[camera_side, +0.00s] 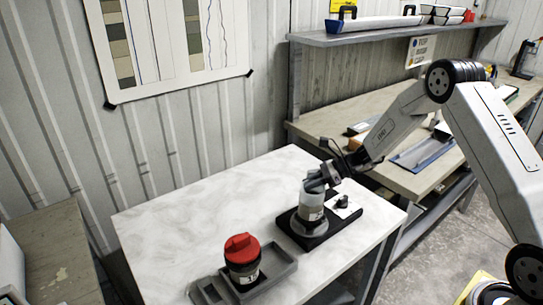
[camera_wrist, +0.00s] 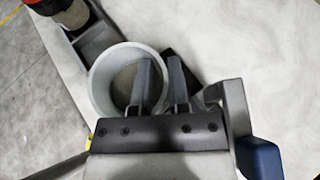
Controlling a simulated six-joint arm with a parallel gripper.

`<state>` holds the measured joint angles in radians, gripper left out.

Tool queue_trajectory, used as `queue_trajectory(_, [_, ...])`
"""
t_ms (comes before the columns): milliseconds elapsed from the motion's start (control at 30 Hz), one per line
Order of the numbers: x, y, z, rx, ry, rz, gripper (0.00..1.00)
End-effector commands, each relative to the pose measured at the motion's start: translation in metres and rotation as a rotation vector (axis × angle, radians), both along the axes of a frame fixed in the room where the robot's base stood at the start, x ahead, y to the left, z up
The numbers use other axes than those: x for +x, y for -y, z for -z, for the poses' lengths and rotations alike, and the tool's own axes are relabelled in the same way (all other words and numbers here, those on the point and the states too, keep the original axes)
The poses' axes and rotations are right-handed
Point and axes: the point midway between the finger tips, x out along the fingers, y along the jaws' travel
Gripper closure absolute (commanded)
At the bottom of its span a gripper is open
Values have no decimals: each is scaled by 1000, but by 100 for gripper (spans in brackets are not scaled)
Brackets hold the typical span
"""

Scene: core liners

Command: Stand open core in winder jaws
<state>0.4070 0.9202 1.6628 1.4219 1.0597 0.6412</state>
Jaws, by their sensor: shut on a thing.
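The open core (camera_side: 311,207), a pale cylinder with a dark label band, stands upright at the winder (camera_side: 318,240), a black base with a grey round jaw part. I cannot tell whether the core's foot rests fully in the jaws. In the wrist view, the core's open round mouth (camera_wrist: 96,82) faces up. My gripper (camera_side: 318,183) is at the core's top rim. It is shut on the core's wall, with one finger inside the mouth and one outside, as the wrist view (camera_wrist: 160,75) shows.
The winder's white panel with a black knob (camera_side: 343,206) lies right of the core. The white table (camera_side: 200,205) is clear behind. A workbench (camera_side: 400,178) stands behind right.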

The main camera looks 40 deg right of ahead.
Motion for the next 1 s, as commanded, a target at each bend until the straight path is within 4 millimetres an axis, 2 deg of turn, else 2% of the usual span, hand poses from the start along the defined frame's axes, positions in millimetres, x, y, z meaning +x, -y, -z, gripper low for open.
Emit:
queue_trajectory(233, [1,0,1,1,1,1,100])
queue_trajectory(267, [0,0,2,0,0,0,70])
queue_trajectory(333, [0,0,2,0,0,0,48])
queue_trajectory(367, [0,0,2,0,0,0,44])
queue_trajectory(767, [0,0,0,0,0,0,44])
queue_trajectory(1000, [-8,13,-9,0,1,2,44])
